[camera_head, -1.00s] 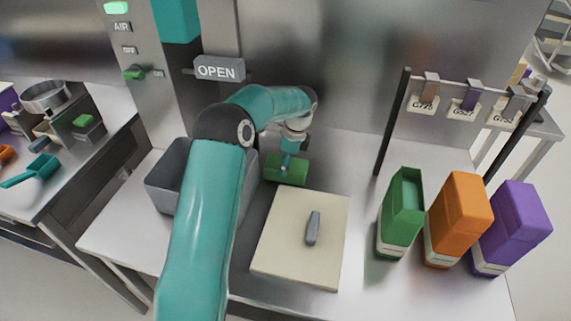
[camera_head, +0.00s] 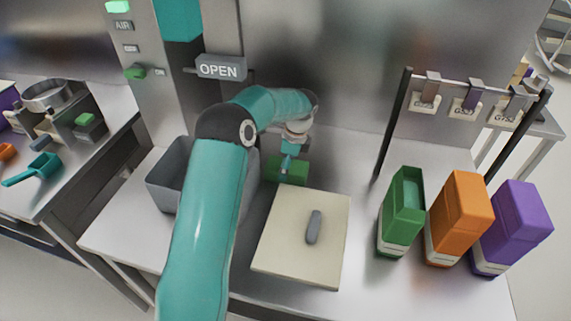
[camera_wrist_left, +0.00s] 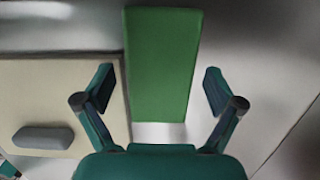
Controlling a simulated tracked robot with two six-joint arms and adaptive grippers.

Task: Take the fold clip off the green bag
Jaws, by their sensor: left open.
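An upright green bag (camera_head: 402,212) with a pale lower part stands at the right of the table, its top looking open. A green block-like thing (camera_head: 290,172) lies behind the cream board, and I cannot tell if it is a bag. My left gripper (camera_head: 286,164) is just over it. In the left wrist view the open fingers (camera_wrist_left: 159,78) are on either side of the green thing (camera_wrist_left: 163,50), with visible gaps and no contact. A grey oblong piece (camera_head: 313,227) lies on the board, perhaps a clip. I see no clip on the upright green bag. My right gripper is out of view.
The cream board (camera_head: 275,255) lies mid-table. An orange bag (camera_head: 459,215) and a purple bag (camera_head: 512,225) stand beside the green one, below a rack with labelled hanging clips (camera_head: 465,95). A grey bin (camera_head: 166,178) is partly behind my left arm.

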